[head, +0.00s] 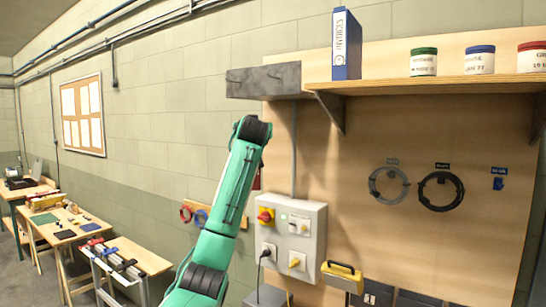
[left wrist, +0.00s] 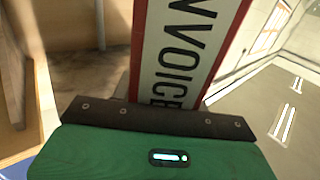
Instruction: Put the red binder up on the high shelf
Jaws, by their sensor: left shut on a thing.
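In the left wrist view the red binder (left wrist: 233,40) shows its red edges and a white label with dark letters, tilted in the picture. My left gripper (left wrist: 165,118) is shut on it, and the binder rises past the dark jaw edge. In the head view my green arm hides the gripper and most or all of the binder; a thin dark red sliver shows just right of the arm. The high shelf (head: 430,86) is a wooden board on dark brackets at the upper right. My right gripper is in neither view.
On the shelf stand a blue binder (head: 346,45) near its left end and jars with green (head: 423,62), blue (head: 480,60) and red (head: 532,58) lids. Bare board lies between binder and green-lidded jar. A grey box (head: 264,80) juts out left of the shelf.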

